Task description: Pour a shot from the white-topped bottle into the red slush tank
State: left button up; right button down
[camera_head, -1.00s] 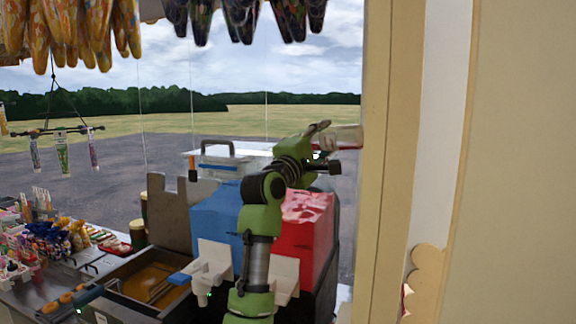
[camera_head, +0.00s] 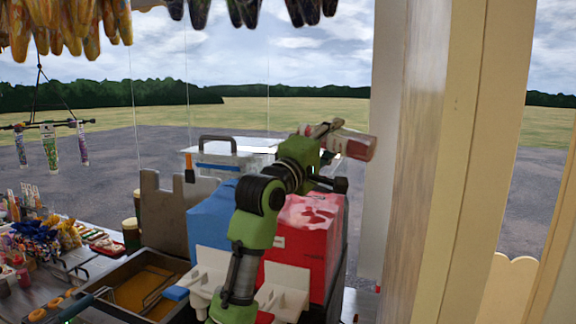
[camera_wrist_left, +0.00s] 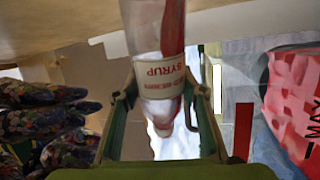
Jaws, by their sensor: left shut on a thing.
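My left gripper (camera_head: 328,131) is shut on a syrup bottle (camera_head: 358,145), above and a little right of the red slush tank (camera_head: 302,240). The bottle lies close to horizontal, with a reddish end pointing right and slightly down in the head view. In the left wrist view the clear bottle (camera_wrist_left: 160,72) sits between the fingers, its red SYRUP label upside down. Its white top cannot be made out. The red tank (camera_wrist_left: 292,105), with a MAX mark, stands to the right there. No stream of syrup shows.
A blue tank (camera_head: 212,222) stands left of the red one, with white dispensers in front. A wooden post (camera_head: 425,170) rises right of the bottle. A brown tray (camera_head: 140,287) and sweets (camera_head: 45,238) fill the left counter. Colourful bags (camera_head: 70,22) hang above.

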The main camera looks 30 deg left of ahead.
aim_at(342, 135)
pick_arm(q)
jog(key=shift+m, duration=0.7)
jog(key=d, duration=0.1)
jog(key=s+d+r, duration=0.1)
jog(key=s+d, duration=0.1)
jog(key=shift+d+r, duration=0.35)
jog(key=shift+r, duration=0.05)
jog(key=shift+w+a+f, duration=0.25)
jog(key=shift+w+a, duration=0.05)
jog(key=shift+a+f, duration=0.1)
jog(key=shift+a, duration=0.15)
jog(key=shift+s+d, duration=0.1)
jog(key=shift+s+d+r, duration=0.1)
jog(key=shift+d+r, duration=0.1)
pick_arm(e)
jog(key=shift+s+d+f, duration=0.1)
jog(key=shift+s+d, duration=0.3)
jog(key=shift+d, duration=0.15)
pick_arm(q)
jog(key=shift+a+f, duration=0.1)
jog(key=shift+a, duration=0.05)
pick_arm(e)
jog(key=shift+d, duration=0.15)
jog(key=shift+d, duration=0.4)
pick_arm(q)
jog(key=shift+h, duration=0.4)
